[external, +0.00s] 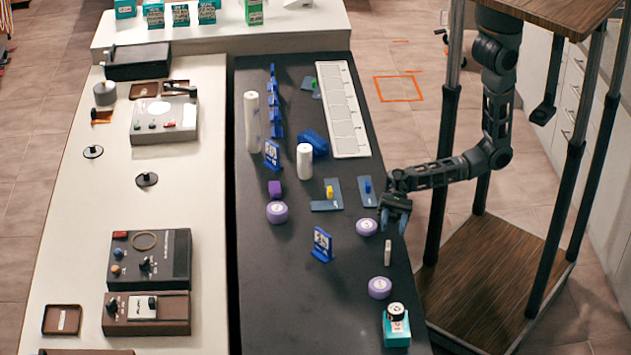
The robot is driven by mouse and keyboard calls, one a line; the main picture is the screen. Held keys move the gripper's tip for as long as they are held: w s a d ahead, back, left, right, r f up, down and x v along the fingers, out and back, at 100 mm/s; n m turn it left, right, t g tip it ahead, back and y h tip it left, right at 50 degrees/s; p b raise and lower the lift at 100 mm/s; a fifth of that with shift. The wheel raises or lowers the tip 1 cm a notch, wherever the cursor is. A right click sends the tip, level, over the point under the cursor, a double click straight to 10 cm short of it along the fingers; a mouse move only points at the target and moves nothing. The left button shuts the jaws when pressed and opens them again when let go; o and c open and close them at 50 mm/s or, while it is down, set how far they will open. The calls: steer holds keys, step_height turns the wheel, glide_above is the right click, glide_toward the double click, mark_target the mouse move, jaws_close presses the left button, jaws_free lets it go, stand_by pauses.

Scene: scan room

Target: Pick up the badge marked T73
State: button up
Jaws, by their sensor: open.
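No marking T73 is readable at this size, so I cannot tell which item is that badge. Two blue upright pieces with white faces stand on the dark table (290,325): a nearer blue piece (322,245) and a farther blue piece (272,155). Flat blue-grey plates lie near the middle, one plate with a yellow piece (329,193) and one with a blue piece (367,186). My gripper (395,222) is open and points down at the table's right edge, right of a lilac disc (366,227). Nothing shows between its fingers.
A small white upright piece (387,252) stands below my gripper in the picture. A lilac disc (380,288) and a teal box (396,328) are nearer. The table's near left part is clear.

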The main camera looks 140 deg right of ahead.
mark_target(388, 251)
steer(key=f, duration=0.1)
steer(key=d+f+m+g+b, duration=0.1)
steer(key=f, duration=0.1)
steer(key=shift+d+f+y, duration=0.15)
steer(key=shift+d+y, duration=0.05)
steer(key=shift+y, duration=0.1)
steer(key=shift+p+x, duration=0.65)
steer(key=shift+x, duration=3.2)
steer(key=shift+f, duration=0.15)
steer(key=shift+c, duration=0.2)
jaws_close()
